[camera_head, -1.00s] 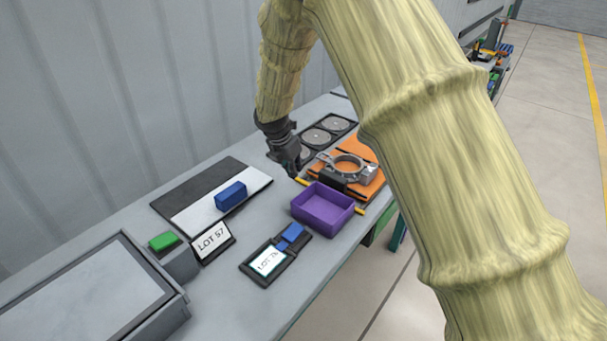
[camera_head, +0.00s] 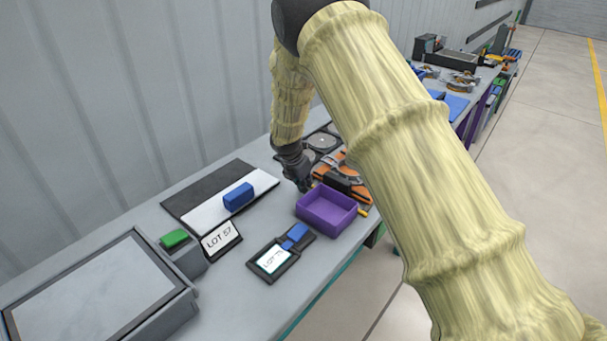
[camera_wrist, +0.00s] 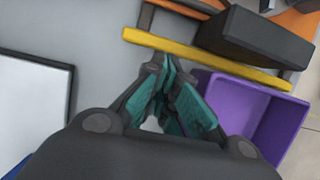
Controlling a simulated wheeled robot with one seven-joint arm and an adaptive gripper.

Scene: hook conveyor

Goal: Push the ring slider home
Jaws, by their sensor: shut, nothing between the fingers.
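The ring slider fixture has an orange base (camera_head: 357,195), a grey metal ring (camera_head: 345,172) and a dark block (camera_head: 338,182). My own arm covers much of it in the head view. A yellow bar (camera_wrist: 200,58) runs along its near side, with the dark block (camera_wrist: 255,38) just beyond in the wrist view. My gripper (camera_head: 304,187) is low beside the fixture's left end. Its teal-padded fingers (camera_wrist: 172,68) are shut and empty, with the tips just short of the yellow bar. I cannot tell whether they touch anything. The ring is not clear in the wrist view.
A purple bin (camera_head: 327,208) stands close to the gripper and also shows in the wrist view (camera_wrist: 235,105). A black-and-white board (camera_head: 220,198) with a blue block (camera_head: 238,196) lies left. Lot signs (camera_head: 222,240) stand nearer. Dark trays with discs (camera_head: 322,141) lie behind.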

